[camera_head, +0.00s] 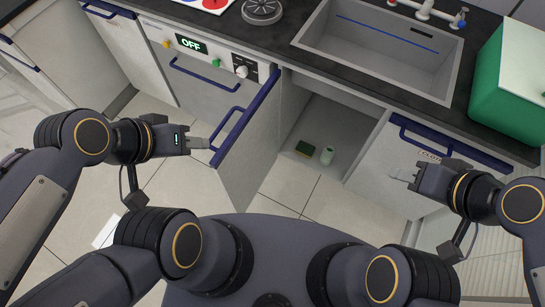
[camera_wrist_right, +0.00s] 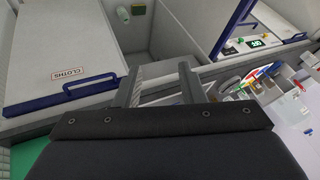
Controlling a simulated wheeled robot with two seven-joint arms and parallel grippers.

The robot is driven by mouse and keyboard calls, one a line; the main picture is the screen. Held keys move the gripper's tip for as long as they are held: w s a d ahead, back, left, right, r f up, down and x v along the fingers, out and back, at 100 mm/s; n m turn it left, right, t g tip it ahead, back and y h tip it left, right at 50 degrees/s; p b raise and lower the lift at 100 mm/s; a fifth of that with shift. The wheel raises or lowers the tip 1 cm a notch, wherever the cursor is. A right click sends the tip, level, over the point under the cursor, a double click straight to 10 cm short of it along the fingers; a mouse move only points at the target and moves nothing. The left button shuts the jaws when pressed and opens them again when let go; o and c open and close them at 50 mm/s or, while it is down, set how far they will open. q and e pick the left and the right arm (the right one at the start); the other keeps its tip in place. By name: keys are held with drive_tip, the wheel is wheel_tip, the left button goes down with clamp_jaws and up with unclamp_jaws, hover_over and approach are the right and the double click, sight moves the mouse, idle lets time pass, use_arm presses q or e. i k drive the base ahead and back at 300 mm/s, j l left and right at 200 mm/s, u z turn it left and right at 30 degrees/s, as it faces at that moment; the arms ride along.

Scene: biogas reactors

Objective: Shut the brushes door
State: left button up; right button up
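The open door (camera_head: 240,160) below the sink stands swung out from its cabinet, with a blue top edge and a blue handle (camera_head: 224,136). No label shows on it from here. My left gripper (camera_head: 211,144) is beside this handle on its left; I cannot tell whether it touches it or how far its fingers are apart. In the right wrist view the open door (camera_wrist_right: 205,22) stands beyond the cabinet opening. My right gripper (camera_head: 394,173) is in front of the closed cloths door (camera_head: 385,168); its fingers (camera_wrist_right: 158,80) are apart and empty.
The open cabinet (camera_head: 325,125) holds a sponge (camera_head: 305,148) and a pale green cylinder (camera_head: 327,155). Left of it is an appliance front (camera_head: 205,85) reading OFF. Above are the sink (camera_head: 375,45) and a green box (camera_head: 505,95). Tiled floor (camera_head: 295,190) lies below.

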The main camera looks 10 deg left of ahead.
sight(242, 162)
drive_tip(key=k+j+z, duration=0.1)
drive_tip(key=j+z, duration=0.15)
drive_tip(key=k+j+z, duration=0.25)
drive_tip(key=j, duration=0.2)
drive_tip(key=j+z, duration=0.25)
drive_tip(key=k+j+z, duration=0.25)
drive_tip(key=j, duration=0.15)
drive_tip(key=k+j, duration=0.2)
drive_tip(key=j, duration=0.2)
drive_tip(key=k+j+z, duration=0.15)
drive_tip(key=j, duration=0.2)
drive_tip(key=k+j, duration=0.25)
drive_tip(key=j, duration=0.15)
drive_tip(key=i+j+z, duration=0.45)
drive_tip(key=i+j, duration=0.3)
drive_tip(key=k+l+u, duration=0.1)
drive_tip(key=k+u, duration=0.2)
